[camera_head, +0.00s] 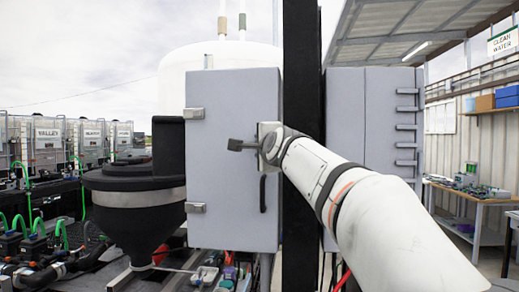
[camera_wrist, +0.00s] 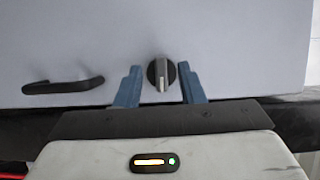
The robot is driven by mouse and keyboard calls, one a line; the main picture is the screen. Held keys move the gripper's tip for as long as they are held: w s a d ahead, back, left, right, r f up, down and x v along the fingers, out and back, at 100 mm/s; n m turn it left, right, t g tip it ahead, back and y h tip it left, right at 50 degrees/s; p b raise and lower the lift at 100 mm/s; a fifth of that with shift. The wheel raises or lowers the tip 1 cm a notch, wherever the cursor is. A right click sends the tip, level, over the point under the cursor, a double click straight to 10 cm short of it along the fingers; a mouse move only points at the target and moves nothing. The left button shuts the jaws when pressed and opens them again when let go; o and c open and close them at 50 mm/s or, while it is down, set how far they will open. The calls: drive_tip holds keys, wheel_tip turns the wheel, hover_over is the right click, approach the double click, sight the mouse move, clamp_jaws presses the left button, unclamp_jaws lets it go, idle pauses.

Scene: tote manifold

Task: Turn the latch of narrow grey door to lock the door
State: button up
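The narrow grey door (camera_head: 222,125) is shut flat in the head view; its plain face also fills the wrist view (camera_wrist: 225,35). The latch (camera_wrist: 161,74) is a round black knob with a light grey bar, which runs up and down in the wrist view. My gripper (camera_wrist: 161,85) is open, one blue finger on each side of the knob, with a gap on both sides. How near the fingertips are to the door face I cannot tell. In the head view my wrist (camera_head: 270,146) hides the latch and fingers.
A black door handle (camera_wrist: 63,86) lies left of the latch in the wrist view and below my wrist in the head view (camera_head: 263,193). A black post (camera_head: 301,80) stands right of the door. A black hopper (camera_head: 137,203) stands to its left.

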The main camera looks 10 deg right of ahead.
drive_tip(key=s+b, duration=0.1)
drive_tip(key=s, duration=0.4)
drive_tip(key=shift+s+d, duration=0.2)
drive_tip(key=s+f+n+g, duration=0.3)
drive_tip(key=s+f+n, duration=0.15)
drive_tip(key=f, duration=0.65)
drive_tip(key=s+f+n+g, duration=0.35)
drive_tip(key=s+f, duration=0.25)
drive_tip(key=f, duration=0.5)
drive_tip(key=s+f+n+g, duration=0.4)
drive_tip(key=s+f, duration=0.2)
drive_tip(key=f, duration=0.6)
drive_tip(key=s+d+f+n+g+h, duration=0.1)
drive_tip(key=s+f+n+g, duration=0.3)
drive_tip(key=s+f, duration=0.8)
drive_tip(key=shift+s+d+f+n+g, duration=0.2)
drive_tip(key=shift+s+f+n+g, duration=0.25)
drive_tip(key=shift+s, duration=0.3)
drive_tip(key=shift+r, duration=0.15)
